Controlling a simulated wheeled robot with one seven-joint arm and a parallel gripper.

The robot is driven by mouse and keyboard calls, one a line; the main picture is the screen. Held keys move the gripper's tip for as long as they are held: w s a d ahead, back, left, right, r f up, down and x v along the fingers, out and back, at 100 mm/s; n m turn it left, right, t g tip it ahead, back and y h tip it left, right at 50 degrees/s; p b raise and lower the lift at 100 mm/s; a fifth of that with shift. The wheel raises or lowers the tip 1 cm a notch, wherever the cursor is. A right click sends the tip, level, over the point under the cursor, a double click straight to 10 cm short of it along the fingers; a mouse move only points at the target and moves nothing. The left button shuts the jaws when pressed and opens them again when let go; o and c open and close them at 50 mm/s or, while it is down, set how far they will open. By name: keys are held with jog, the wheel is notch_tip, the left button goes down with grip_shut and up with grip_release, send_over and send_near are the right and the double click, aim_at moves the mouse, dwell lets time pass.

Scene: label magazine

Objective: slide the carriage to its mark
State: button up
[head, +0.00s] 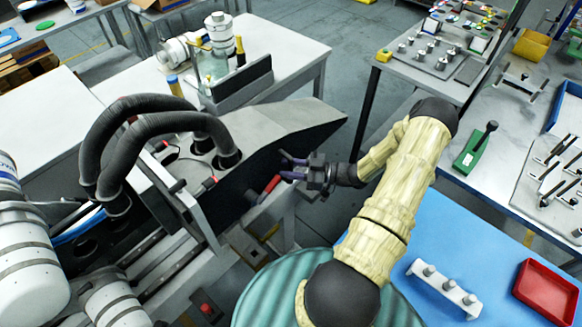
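My gripper (285,165) is in the middle of the head view, pointing left, with its two dark purple fingers spread apart and nothing visible between them. It is beside the right side of a grey machine with a sloped top (290,115). A red handle-like piece (271,184) shows just below and left of the fingers; I cannot tell whether they touch. I cannot tell which part is the carriage, and no mark is clearly visible.
Thick dark hoses (150,120) arch over the machine's left part. A white table (290,45) with jars stands behind. On the right are a blue mat (425,235), a white pegged block (443,290), a red tray (546,292) and a green-based tool (475,150).

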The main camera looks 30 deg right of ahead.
jog(key=shift+d, duration=0.15)
jog(key=shift+s+d, duration=0.1)
jog(key=shift+d, duration=0.15)
jog(key=b+v, duration=0.5)
jog(key=v, duration=1.1)
jog(key=shift+s+d+b, duration=0.3)
jog(key=shift+b, duration=0.05)
